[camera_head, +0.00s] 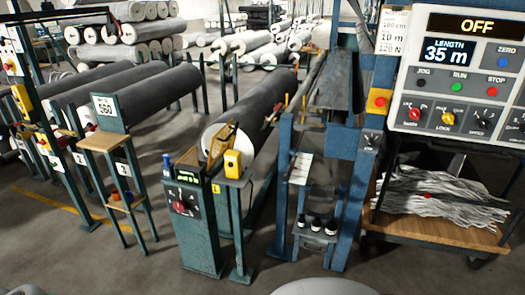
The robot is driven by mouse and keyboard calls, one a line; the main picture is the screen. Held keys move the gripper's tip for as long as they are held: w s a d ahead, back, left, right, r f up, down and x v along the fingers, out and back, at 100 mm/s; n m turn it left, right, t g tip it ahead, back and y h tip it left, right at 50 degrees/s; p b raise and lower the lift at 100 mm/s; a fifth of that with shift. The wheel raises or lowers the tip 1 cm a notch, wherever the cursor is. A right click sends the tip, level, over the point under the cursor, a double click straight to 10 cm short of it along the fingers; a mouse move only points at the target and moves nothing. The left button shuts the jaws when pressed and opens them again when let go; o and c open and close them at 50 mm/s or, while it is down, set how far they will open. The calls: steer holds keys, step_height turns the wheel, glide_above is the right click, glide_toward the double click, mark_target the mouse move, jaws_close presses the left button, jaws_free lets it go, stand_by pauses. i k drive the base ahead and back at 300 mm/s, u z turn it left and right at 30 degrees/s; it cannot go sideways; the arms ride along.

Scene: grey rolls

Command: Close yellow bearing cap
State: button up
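A yellow piece (218,146), which looks like the bearing cap, stands at the near end of the large dark grey roll (250,110). It appears raised and tilted on top of a teal stand, but its exact angle and hinge are too small to tell. A yellow box (232,164) with a dark round spot is just in front of it on the same stand. My gripper is not in view, and nothing is seen touching the yellow piece.
A teal control post (195,228) stands just left of the cap. A blue frame (345,200) rises to the right. The near floor is mostly open.

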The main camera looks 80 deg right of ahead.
mark_target(231, 146)
steer(key=k, duration=0.5)
steer(key=z, duration=2.15)
steer(key=i, duration=2.2)
